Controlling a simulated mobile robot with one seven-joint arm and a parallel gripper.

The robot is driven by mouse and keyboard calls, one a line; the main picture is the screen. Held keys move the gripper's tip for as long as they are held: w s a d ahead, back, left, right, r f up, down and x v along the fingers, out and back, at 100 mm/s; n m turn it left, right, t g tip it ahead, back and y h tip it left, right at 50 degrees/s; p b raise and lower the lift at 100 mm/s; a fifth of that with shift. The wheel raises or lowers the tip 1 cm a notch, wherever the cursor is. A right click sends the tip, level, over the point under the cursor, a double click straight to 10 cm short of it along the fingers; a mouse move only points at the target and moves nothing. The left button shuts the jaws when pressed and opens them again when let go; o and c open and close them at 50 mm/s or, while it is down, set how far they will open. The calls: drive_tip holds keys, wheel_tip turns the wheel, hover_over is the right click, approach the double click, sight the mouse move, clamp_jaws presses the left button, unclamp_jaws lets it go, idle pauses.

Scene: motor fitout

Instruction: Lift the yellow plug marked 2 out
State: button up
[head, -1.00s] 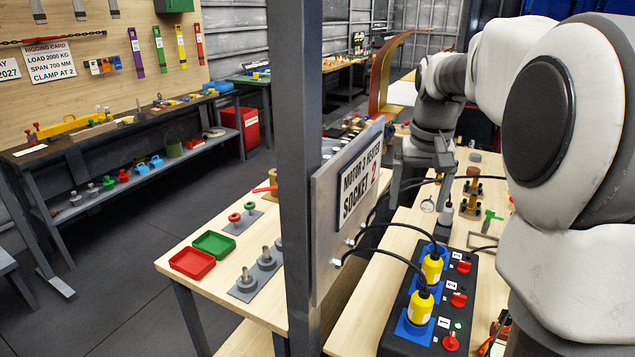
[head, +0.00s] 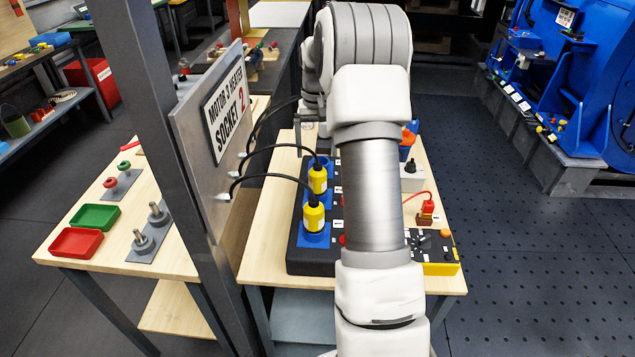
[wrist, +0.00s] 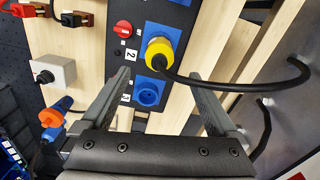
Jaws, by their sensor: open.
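The yellow plug at the socket labelled 2 (wrist: 160,52) sits in a blue socket, with a black cable curving right. It also shows in the head view as the farther yellow plug (head: 318,180). A nearer yellow plug (head: 313,217) sits in another blue socket. My gripper (wrist: 157,76) is open and empty in the wrist view; the plug shows just beyond and between its fingertips, apart from both. An empty blue socket (wrist: 148,93) lies between the fingers in the picture.
The sign panel (head: 226,112), reading socket 2, stands left of the plugs; both cables run to it. A grey box (wrist: 55,71) and an orange-and-blue connector (wrist: 52,118) are to the left in the wrist view. Red and green trays (head: 95,216) stand on the left table.

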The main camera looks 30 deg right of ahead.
sight(317, 164)
wheel_tip(317, 164, down, 9)
drive_tip(key=shift+s+f+p, duration=0.15)
drive_tip(key=shift+p, duration=0.3)
clamp_jaws()
idle(0.4)
drive_tip(key=shift+r, duration=0.7)
wheel_tip(317, 164, up, 3)
drive_tip(key=shift+f+b, duration=0.15)
drive_tip(key=shift+b, duration=0.15)
drive_tip(key=w+d+r, duration=0.4)
drive_tip(key=d+r, duration=0.3)
drive_tip(key=d, duration=0.4)
drive_tip(key=shift+p, duration=0.3)
